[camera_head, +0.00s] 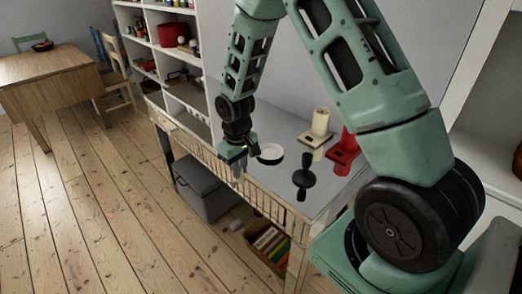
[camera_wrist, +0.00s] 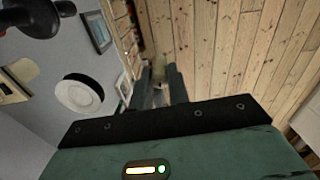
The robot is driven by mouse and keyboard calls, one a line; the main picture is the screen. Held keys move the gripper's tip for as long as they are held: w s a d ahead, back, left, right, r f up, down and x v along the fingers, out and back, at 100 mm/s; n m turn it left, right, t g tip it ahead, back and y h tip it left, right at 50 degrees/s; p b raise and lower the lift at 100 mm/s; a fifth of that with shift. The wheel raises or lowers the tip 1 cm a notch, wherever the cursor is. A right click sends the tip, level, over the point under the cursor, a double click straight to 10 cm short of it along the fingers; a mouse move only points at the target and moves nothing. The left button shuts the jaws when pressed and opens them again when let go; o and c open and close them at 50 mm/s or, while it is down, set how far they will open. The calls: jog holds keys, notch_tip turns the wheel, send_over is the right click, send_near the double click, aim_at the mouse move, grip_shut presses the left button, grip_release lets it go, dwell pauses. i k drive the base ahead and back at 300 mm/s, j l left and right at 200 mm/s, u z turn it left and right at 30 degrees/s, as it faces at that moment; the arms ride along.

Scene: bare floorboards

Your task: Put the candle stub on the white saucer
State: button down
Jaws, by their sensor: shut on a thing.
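The white saucer (camera_head: 270,153) lies on the grey tabletop near the front edge, and looks empty. It also shows at the left in the wrist view (camera_wrist: 80,93). My gripper (camera_head: 240,165) is to the left of the saucer, at the front edge of the table. In the wrist view my gripper (camera_wrist: 159,88) is shut on a small pale thing between the fingers, which appears to be the candle stub (camera_wrist: 158,86).
A black candlestick (camera_head: 304,180) stands right of the saucer. Behind are a cream holder with a candle (camera_head: 320,124) and a red holder (camera_head: 344,152). A grey box (camera_head: 205,190) and a crate of books (camera_head: 270,246) are under the table. Open shelves (camera_head: 180,60) stand at the back.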

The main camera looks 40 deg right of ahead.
aim_at(270, 152)
jog(key=i+j+z, duration=0.3)
jog(key=i+j, duration=0.55)
jog(key=i+j+z, duration=0.1)
jog(key=i, duration=0.2)
